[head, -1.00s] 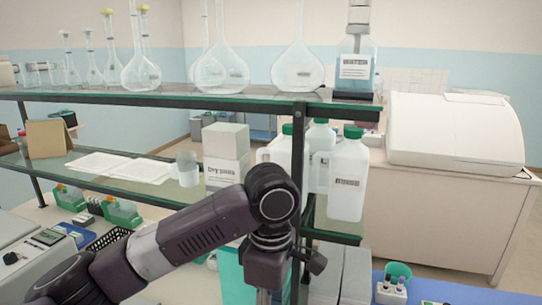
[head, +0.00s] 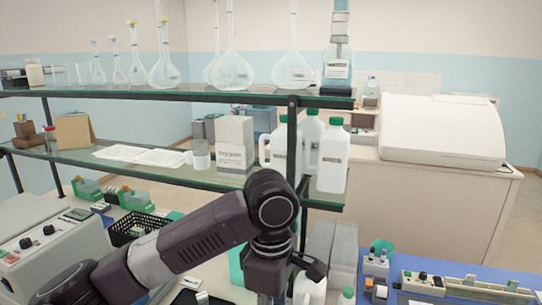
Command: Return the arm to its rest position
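My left arm (head: 205,240) comes in from the lower left of the head view and bends down at its wrist joint, in front of the shelf unit. Its gripper is below the bottom edge of the picture or hidden behind the wrist, so its fingers do not show. My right arm and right gripper are not in the head view.
A two-tier glass shelf (head: 200,97) holds flasks, a white box (head: 234,142) and white jugs (head: 334,160) close behind my arm. Below are a black basket (head: 125,232), a blue mat with a device (head: 465,288) and a grey instrument (head: 45,250). A white machine (head: 440,130) stands behind.

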